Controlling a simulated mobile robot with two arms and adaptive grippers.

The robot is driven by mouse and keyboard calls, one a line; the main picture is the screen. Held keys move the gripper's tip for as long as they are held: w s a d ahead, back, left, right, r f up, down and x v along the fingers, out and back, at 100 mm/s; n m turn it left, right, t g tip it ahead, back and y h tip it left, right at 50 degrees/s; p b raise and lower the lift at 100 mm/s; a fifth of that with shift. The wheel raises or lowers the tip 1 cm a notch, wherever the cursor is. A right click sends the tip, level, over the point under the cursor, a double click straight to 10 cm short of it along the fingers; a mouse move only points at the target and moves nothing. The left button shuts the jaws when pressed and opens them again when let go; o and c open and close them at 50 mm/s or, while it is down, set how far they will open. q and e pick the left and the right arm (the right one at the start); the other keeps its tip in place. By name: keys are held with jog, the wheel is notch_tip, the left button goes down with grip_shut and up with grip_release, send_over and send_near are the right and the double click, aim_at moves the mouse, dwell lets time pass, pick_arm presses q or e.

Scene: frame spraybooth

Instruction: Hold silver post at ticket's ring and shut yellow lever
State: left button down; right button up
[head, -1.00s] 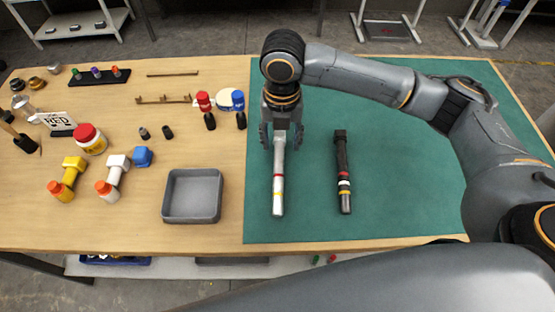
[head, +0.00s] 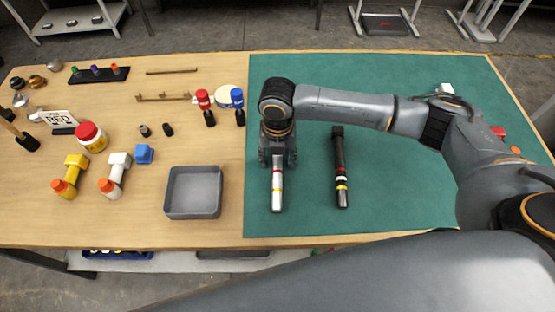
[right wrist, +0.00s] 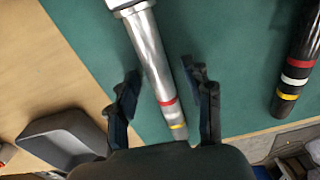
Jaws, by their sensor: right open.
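The silver post (head: 277,200) lies on the green mat, with red, white and yellow rings near its front end. My right gripper (head: 277,160) is over its back part in the head view. In the right wrist view, my right gripper (right wrist: 162,80) is open, one finger on each side of the silver post (right wrist: 150,50), which looks ungripped. The ticket (head: 58,118) stands at the left and reads "RED" in its lower line; its upper line is too small to read. A yellow piece with an orange cap (head: 75,163) stands at the left; I cannot tell whether it has a lever. My left gripper is not in view.
A dark post (head: 340,165) with red, white and yellow rings lies right of the silver one. A grey tray (head: 193,212) stands left of the mat. Small white (head: 446,88) and red (head: 498,132) pieces show near my arm. The mat's front right is clear.

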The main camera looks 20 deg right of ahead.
grip_shut()
jog(key=shift+r, duration=0.1)
